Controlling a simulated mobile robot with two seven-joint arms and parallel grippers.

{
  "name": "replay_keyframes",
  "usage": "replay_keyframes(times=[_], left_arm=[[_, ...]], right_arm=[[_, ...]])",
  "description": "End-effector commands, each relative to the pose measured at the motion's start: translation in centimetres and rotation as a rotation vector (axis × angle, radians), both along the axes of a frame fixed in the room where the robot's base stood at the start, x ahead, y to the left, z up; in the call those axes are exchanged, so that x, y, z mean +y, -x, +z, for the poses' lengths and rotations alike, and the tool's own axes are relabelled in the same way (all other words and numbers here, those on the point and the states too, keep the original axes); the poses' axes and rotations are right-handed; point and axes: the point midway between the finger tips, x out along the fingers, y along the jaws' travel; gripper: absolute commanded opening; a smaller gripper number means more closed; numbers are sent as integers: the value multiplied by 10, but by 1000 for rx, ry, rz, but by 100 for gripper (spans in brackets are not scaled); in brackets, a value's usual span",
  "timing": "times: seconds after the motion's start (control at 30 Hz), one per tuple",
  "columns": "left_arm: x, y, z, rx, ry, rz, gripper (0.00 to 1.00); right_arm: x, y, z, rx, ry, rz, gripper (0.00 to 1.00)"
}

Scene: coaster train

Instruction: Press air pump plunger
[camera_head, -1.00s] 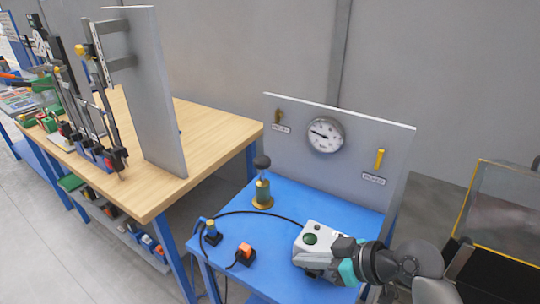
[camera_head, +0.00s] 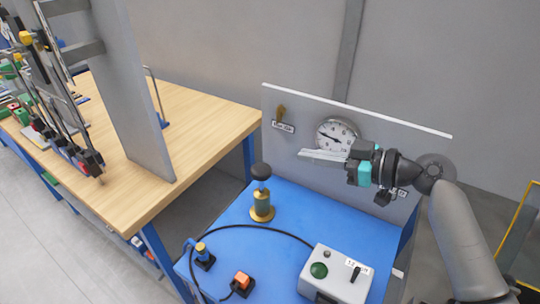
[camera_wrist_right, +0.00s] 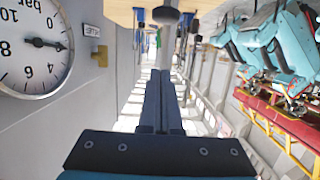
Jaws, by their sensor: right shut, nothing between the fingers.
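The air pump (camera_head: 262,208) is a small brass-coloured cylinder with a flared base, upright on the blue table. Its plunger has a round black knob (camera_head: 261,171) on top, standing up above the body. My right gripper (camera_head: 302,155) is shut and empty, held in the air in front of the grey panel, to the right of the knob and apart from it. Its fingers point left in the head view. In the right wrist view the closed dark fingers (camera_wrist_right: 162,85) show in the middle. My left gripper is not in view.
The grey panel (camera_head: 285,155) carries a round gauge (camera_head: 337,130) and a brass lever (camera_head: 281,112). On the blue table (camera_head: 232,215) are a control box (camera_head: 336,275) with a green button, an orange-topped switch (camera_head: 242,283) and a black cable. A wooden bench (camera_head: 205,118) stands left.

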Motion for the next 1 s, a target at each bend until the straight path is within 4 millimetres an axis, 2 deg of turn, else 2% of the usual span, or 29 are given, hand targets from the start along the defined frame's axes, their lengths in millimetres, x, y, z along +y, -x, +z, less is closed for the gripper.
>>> replay_keyframes(times=[0.37, 0.87, 1.0], left_arm=[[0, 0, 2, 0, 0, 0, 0], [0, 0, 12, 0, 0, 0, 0], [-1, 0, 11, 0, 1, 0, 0]], right_arm=[[7, -4, -1, 1, -3, 0, 0], [82, -53, -23, 2, -4, 2, 0], [82, -54, -47, 5, -1, -1, 0]])
